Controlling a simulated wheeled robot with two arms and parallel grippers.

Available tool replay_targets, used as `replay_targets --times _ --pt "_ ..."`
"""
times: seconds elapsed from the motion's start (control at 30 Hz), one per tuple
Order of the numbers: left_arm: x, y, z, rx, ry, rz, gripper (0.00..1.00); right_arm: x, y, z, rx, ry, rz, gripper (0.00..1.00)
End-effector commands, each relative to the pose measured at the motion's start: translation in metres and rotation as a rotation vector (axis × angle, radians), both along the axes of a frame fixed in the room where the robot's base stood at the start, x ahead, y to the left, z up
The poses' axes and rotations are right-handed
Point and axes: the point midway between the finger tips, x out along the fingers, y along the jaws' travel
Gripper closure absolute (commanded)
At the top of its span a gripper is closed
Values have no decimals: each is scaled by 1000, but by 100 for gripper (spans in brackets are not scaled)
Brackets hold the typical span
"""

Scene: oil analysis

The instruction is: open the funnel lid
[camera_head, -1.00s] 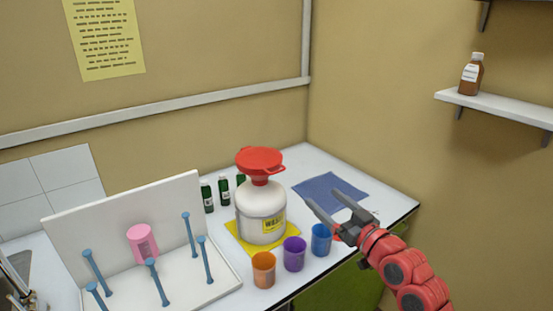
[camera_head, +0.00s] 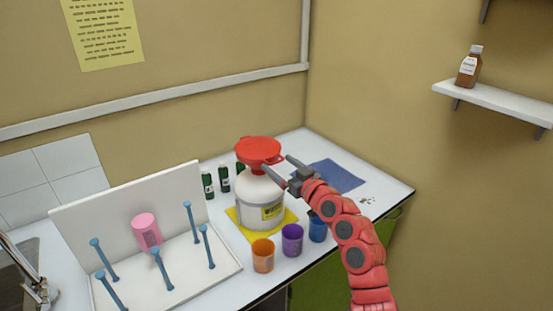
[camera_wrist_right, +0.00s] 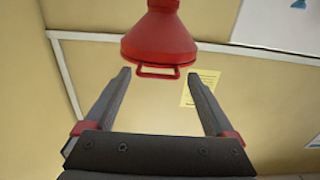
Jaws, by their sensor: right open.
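The red funnel (camera_head: 259,151) with its lid shut sits on top of the white waste jug (camera_head: 258,209). A small loop handle sticks out from the lid's right side. It also shows in the wrist view as a red loop handle (camera_wrist_right: 157,72) under the cone, the picture being upside down. My right gripper (camera_head: 277,163) is open and empty beside the funnel, its fingers pointing at the handle. In the wrist view the right gripper (camera_wrist_right: 158,75) has its fingertips on either side of the handle, with gaps. Whether the handle is in depth between them is unclear. My left gripper is not seen.
Orange (camera_head: 263,255), purple (camera_head: 292,240) and blue (camera_head: 317,228) cups stand in front of the jug. Green bottles (camera_head: 224,179) stand behind it. A white peg rack (camera_head: 190,286) holds a pink cup (camera_head: 146,231) at left. A blue mat (camera_head: 338,176) lies at right.

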Motion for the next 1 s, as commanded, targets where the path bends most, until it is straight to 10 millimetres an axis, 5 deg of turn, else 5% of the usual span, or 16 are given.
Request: replay_targets --times 0.57,1.0 --pt "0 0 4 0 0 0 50 18 12 -1 0 0 -1 12" --pt "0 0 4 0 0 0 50 17 13 -1 1 1 1 92"
